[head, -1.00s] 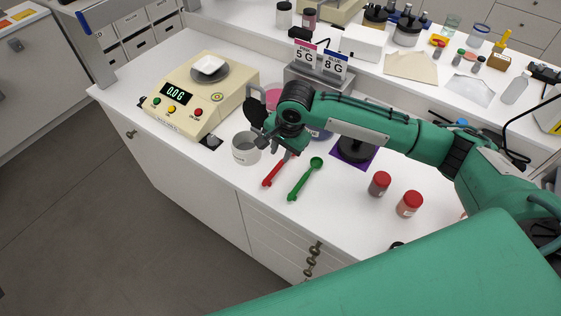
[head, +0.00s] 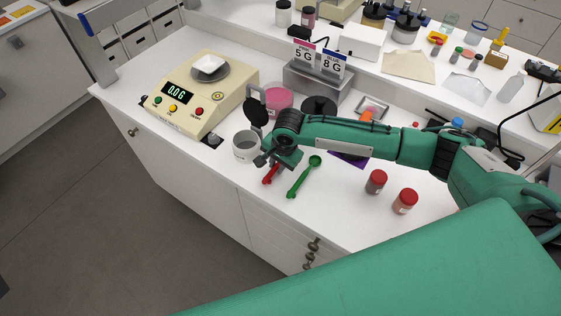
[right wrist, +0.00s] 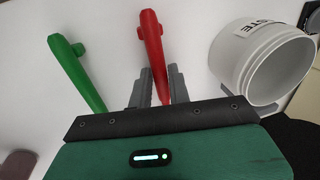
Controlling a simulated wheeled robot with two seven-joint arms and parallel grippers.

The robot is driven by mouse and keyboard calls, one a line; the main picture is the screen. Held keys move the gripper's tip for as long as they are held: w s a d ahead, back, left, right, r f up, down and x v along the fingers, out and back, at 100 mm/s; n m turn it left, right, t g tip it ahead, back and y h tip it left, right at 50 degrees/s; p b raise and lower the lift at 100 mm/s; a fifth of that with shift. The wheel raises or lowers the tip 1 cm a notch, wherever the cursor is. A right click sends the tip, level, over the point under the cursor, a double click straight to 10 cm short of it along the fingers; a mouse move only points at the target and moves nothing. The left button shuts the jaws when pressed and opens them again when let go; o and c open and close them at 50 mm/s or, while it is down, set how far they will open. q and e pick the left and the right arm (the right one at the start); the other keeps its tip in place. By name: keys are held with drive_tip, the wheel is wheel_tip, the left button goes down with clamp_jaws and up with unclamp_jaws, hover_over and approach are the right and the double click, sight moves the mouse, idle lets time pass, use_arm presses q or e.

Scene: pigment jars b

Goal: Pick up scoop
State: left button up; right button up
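A red scoop (head: 268,179) lies on the white bench beside a green scoop (head: 304,177). My right gripper (head: 264,162) is low over the red scoop and hides part of it. In the right wrist view the red handle (right wrist: 150,42) runs between the two fingertips of the right gripper (right wrist: 160,78), which are close to its sides. I cannot tell whether they press on it. The green handle (right wrist: 78,73) is left of the fingers, apart from them. The bowl of the red scoop is hidden. My left gripper is not in view.
A white open jar (head: 245,147) stands close to the left of the right gripper; it also shows in the right wrist view (right wrist: 238,62). A scale (head: 205,92) reading 0.0 g is farther left. Two red-lidded jars (head: 376,182) (head: 405,202) stand to the right.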

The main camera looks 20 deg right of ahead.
sight(277, 166)
clamp_jaws()
drive_tip(key=shift+r, duration=0.1)
wheel_tip(277, 166, up, 20)
drive_tip(key=b, duration=0.4)
idle(1.0)
